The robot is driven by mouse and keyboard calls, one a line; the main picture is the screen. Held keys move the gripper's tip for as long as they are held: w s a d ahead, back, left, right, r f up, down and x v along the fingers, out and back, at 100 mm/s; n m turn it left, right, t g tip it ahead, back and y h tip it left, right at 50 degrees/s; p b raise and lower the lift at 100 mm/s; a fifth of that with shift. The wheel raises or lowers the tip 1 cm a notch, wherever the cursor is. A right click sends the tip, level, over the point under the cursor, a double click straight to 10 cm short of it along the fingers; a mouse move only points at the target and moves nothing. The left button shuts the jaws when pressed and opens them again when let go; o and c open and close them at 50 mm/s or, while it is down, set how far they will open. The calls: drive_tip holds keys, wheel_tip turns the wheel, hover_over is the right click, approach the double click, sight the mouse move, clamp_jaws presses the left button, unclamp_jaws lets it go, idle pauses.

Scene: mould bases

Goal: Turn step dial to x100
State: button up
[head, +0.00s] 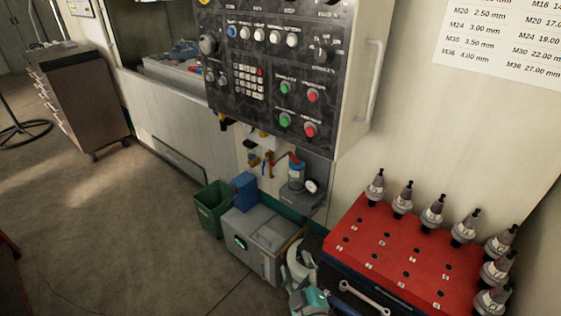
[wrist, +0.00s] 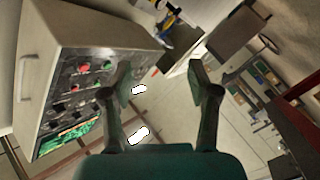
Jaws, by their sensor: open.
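The control panel (head: 268,70) is a dark face on a pale cabinet at the top of the head view. It carries a large round knob (head: 208,44) at its left edge, and a smaller dial (head: 324,46) at its upper right. I cannot read their labels, so I cannot tell which is the step dial or where it points. The panel also shows, rotated, at the left of the wrist view (wrist: 85,80). My gripper (wrist: 160,75) is open and empty, its fingers apart and away from the panel.
A pale handle (head: 374,80) stands out at the cabinet's right side. Red and green buttons (head: 300,108) and a keypad (head: 249,82) are on the panel. A red rack (head: 390,250) with several tool holders stands lower right. A green bin (head: 211,207) is on the floor.

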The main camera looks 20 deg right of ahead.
drive_tip(key=w+a+r+t+h, duration=0.1)
drive_tip(key=w+r+h, duration=0.1)
drive_tip(key=w+r, duration=0.85)
drive_tip(key=w+a+r+t+h, duration=0.1)
drive_tip(key=w+r+h, duration=0.2)
drive_tip(key=w+r, duration=0.75)
wheel_tip(320, 180, up, 32)
drive_tip(key=m+g+h, duration=0.2)
drive_tip(key=m+h, duration=0.4)
drive_tip(key=h, duration=0.1)
drive_tip(key=x, duration=1)
drive_tip(key=shift+w+f, duration=0.15)
drive_tip(key=shift+f, duration=0.15)
clamp_jaws()
